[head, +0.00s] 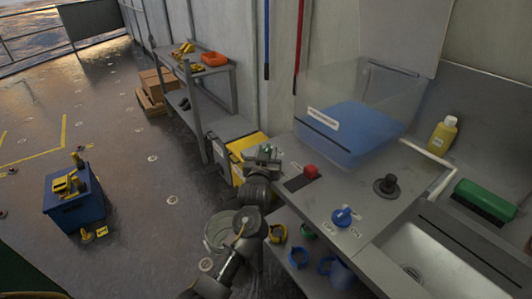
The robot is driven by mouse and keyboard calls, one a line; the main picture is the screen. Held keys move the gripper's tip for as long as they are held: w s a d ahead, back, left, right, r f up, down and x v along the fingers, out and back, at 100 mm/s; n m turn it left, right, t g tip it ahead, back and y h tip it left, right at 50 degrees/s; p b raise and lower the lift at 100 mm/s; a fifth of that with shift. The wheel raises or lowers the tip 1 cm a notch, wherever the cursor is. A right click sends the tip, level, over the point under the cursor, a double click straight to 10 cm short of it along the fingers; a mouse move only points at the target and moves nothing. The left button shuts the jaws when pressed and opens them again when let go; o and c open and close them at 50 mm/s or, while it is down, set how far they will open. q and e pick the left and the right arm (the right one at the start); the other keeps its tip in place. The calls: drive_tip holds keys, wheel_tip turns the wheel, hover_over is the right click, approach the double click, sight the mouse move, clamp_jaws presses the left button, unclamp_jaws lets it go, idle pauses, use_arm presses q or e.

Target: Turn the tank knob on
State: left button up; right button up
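A blue knob (342,216) sits on the grey counter, with an OFF label at its lower left and an ON label at its lower right. Its exact setting is too small to read. Behind it stands a clear tank (322,85) with blue liquid (352,132) in its lower part. My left gripper (263,155) is beside the counter's left edge, left of a red button and up and left of the knob, apart from the knob. Nothing shows in it, and its finger gap is too small to judge. My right gripper is not in view.
The red button (310,171) and a black knob (386,185) are on the counter (335,190). A sink (425,262), green brush (485,200) and yellow bottle (442,136) are at right. Coloured rings and a blue container (342,275) are below. Open floor lies left, around a blue box (85,208).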

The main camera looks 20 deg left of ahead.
use_arm(q)
drive_tip(key=s+d, duration=0.1)
drive_tip(key=s, duration=0.9)
drive_tip(key=shift+s, duration=0.35)
